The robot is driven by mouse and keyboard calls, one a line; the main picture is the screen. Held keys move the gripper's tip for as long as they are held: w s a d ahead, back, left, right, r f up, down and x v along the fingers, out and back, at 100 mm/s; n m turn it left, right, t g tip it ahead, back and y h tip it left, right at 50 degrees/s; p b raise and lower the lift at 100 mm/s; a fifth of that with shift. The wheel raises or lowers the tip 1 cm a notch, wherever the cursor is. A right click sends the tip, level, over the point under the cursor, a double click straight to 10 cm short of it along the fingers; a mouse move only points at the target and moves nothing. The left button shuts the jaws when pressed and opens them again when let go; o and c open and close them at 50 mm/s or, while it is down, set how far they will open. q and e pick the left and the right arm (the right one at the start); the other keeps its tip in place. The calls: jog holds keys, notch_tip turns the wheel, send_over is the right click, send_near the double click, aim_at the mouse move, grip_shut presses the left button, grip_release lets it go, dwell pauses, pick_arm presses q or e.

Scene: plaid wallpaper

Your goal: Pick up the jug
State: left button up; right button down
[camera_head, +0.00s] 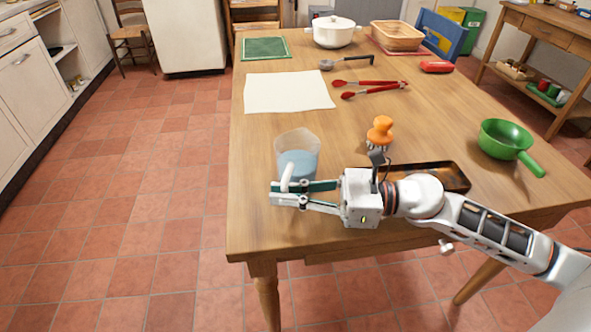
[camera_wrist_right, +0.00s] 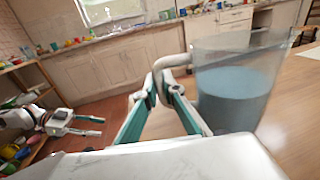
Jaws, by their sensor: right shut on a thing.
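The jug (camera_head: 297,148) is clear with blue contents in its lower part and a pale handle (camera_head: 286,177). It stands upright near the table's front left corner; I cannot tell whether it is slightly raised. In the right wrist view the jug (camera_wrist_right: 232,95) is at the right, its handle (camera_wrist_right: 165,64) reaching toward my fingers. My right gripper (camera_head: 275,193) is shut on the handle, and its fingertips (camera_wrist_right: 161,92) meet there. My left gripper (camera_wrist_right: 92,126) shows only in the wrist view, at the left, open and empty, away from the jug.
On the wooden table (camera_head: 262,225), an orange-handled tool (camera_head: 380,130) and dark tray (camera_head: 450,178) are near my right arm. A green pan (camera_head: 505,138) stands right. Red tongs (camera_head: 370,85), a white sheet (camera_head: 288,91) and a pot (camera_head: 333,35) lie farther back. Open floor is left.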

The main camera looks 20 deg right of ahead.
aim_at(285, 179)
pick_arm(q)
jog(key=shift+w+r, duration=0.1)
jog(key=shift+r, duration=0.05)
pick_arm(e)
jog(key=shift+r, duration=0.25)
jog(key=shift+r, duration=0.5)
jog(key=shift+r+p, duration=0.5)
jog(key=shift+r, duration=0.2)
notch_tip(285, 179, up, 3)
jog(key=shift+r+p, duration=0.2)
jog(key=shift+p, duration=0.35)
notch_tip(285, 179, up, 2)
jog(key=shift+r+p, duration=0.1)
jog(key=shift+p, duration=0.25)
jog(key=shift+r, duration=0.55)
pick_arm(q)
jog(key=shift+s+a+f+y+p, duration=0.1)
jog(key=shift+s+a+y+p, duration=0.1)
jog(key=shift+a, duration=0.3)
jog(key=shift+s+a+f+y+p, duration=0.1)
jog(key=shift+s+a, duration=0.05)
jog(key=shift+a, duration=0.35)
pick_arm(e)
jog(key=shift+s+r, duration=0.1)
jog(key=shift+r, duration=0.1)
